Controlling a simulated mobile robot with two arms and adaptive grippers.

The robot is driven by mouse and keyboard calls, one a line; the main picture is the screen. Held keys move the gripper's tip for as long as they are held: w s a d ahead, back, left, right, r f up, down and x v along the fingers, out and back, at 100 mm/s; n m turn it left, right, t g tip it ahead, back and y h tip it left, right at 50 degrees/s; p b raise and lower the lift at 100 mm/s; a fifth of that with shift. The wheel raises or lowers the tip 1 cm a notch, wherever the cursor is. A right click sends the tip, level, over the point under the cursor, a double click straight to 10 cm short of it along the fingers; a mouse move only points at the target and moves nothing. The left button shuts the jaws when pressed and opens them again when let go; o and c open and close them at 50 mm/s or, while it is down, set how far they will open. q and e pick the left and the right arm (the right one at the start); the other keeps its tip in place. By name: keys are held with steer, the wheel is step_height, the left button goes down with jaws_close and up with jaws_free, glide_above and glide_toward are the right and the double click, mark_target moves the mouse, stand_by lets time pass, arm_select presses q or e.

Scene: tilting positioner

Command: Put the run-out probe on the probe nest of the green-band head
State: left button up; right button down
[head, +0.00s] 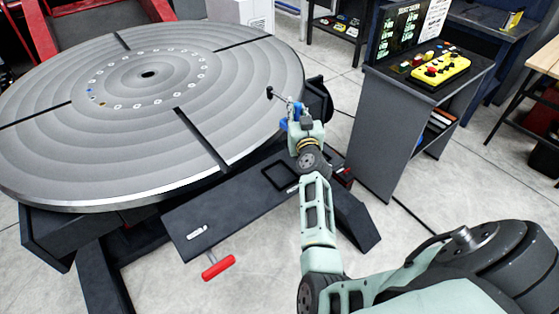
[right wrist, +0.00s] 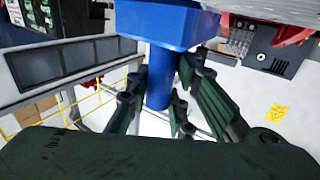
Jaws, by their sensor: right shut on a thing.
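My right gripper (head: 297,117) is at the right rim of the large grey round table. It is shut on a blue part, which I take to be the run-out probe (head: 284,124). A thin rod with a small dark tip reaches from there up and left over the rim. In the right wrist view, the dark green fingers (right wrist: 158,98) close around the blue stem below a wider blue block (right wrist: 166,24). I cannot make out the green-band head or its probe nest in either view. My left gripper is not in view.
The round table plate (head: 150,150) has dark radial slots and a ring of pale marks. Below it, a dark tilting base carries a red handle (head: 218,268). A grey cabinet (head: 400,130) with a yellow control pendant (head: 440,70) stands to the right. Floor between is clear.

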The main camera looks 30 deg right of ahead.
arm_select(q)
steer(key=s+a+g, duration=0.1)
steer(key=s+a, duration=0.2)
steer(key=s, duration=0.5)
arm_select(e)
steer(key=s+a+f, duration=0.2)
steer(key=a+f, duration=0.1)
steer(key=s+a+f, duration=0.2)
steer(key=a+f, duration=0.1)
steer(key=s+a+f+b, duration=0.1)
steer(key=s+a+f, duration=0.2)
steer(key=shift+a+f, duration=0.25)
steer(key=shift+a, duration=0.15)
steer(key=shift+a+f, duration=0.1)
steer(key=shift+f, duration=0.05)
steer(key=c, duration=1.9)
jaws_free()
steer(key=shift+f, duration=0.1)
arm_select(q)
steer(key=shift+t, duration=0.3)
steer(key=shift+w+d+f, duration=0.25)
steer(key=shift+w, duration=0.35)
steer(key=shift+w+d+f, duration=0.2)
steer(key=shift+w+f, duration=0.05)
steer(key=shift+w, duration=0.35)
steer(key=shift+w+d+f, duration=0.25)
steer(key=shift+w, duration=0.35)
arm_select(e)
steer(key=o, duration=0.4)
steer(key=shift+c, duration=0.2)
